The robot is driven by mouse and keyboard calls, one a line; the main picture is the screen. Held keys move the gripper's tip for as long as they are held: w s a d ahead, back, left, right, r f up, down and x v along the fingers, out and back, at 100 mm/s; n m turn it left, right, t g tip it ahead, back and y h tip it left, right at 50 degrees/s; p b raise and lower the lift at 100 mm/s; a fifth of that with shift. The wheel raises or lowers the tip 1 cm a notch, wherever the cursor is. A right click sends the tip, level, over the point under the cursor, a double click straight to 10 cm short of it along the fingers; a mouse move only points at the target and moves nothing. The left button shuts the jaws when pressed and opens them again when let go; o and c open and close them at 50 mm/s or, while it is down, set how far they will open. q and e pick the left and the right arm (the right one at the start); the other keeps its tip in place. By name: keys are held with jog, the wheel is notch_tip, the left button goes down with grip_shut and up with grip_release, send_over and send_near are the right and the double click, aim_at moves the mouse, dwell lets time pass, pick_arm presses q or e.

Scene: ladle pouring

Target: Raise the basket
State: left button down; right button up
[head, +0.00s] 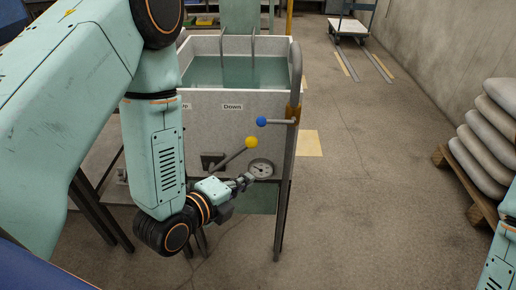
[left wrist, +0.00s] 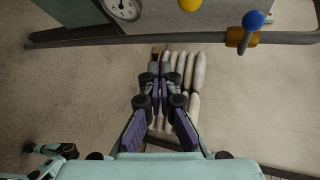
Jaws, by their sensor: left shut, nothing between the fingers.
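A grey tank (head: 215,104) holding green liquid (head: 205,70) stands ahead. Two upright rods (head: 253,55) rise from the liquid; I cannot make out a basket below. On the tank's front are a "Down" label (head: 233,107), a second label partly hidden by my arm, a lever with a yellow knob (head: 252,142) and a round gauge (head: 261,169). A blue-knobbed lever (head: 261,121) joins an orange collar on the right post. My left gripper (head: 250,178) is shut and empty, below the yellow knob and apart from both knobs. In the left wrist view its fingertips (left wrist: 160,73) are together.
A dark rail (left wrist: 100,40) crosses the left wrist view beyond the fingers. Stacked grey sacks (head: 487,135) lie on a wooden pallet (head: 462,175) at right. A cart (head: 348,25) stands at the back. The floor between tank and pallet is clear.

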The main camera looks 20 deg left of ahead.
pick_arm(q)
jog(key=m, duration=0.1)
jog(key=r+m, duration=0.1)
jog(key=m, duration=0.1)
jog(key=shift+w+d+r+t, duration=0.1)
jog(key=shift+w+r+t, duration=0.1)
jog(key=shift+w+t, duration=0.1)
jog(key=shift+s, duration=0.1)
jog(key=w+f+b, duration=0.1)
jog(key=w+b, duration=0.2)
jog(key=w, duration=0.6)
jog(key=shift+w+a+b, duration=0.25)
jog(key=shift+w+b, duration=0.05)
dwell(0.3)
jog(key=shift+a, duration=0.1)
